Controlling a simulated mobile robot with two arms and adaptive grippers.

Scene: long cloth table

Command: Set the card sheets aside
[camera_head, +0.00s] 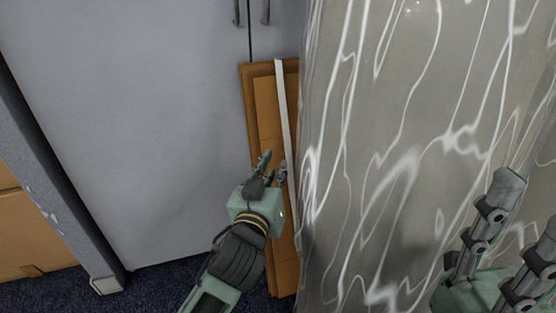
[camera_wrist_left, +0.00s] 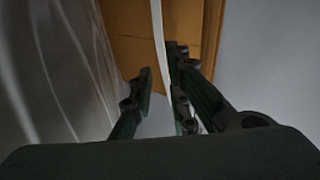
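Brown card sheets (camera_head: 262,105) stand on edge, leaning by the grey cabinet. A thin white edge (camera_head: 282,95) of one sheet runs down in front of them. My left gripper (camera_head: 274,164) is at these sheets, its fingers apart. In the left wrist view the white edge (camera_wrist_left: 158,30) passes between the two fingertips (camera_wrist_left: 160,72), nearer the right finger. I cannot see it gripped. The brown sheets (camera_wrist_left: 130,50) show behind. My right gripper (camera_head: 524,215) is at the lower right before the cloth, its fingers apart and empty.
A grey cloth with white wavy lines (camera_head: 390,130) hangs close on the right of the sheets. The grey cabinet doors (camera_head: 140,110) stand behind. A brown box (camera_head: 30,235) is at the far left. Dark blue carpet (camera_head: 140,295) is bare in front of the cabinet.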

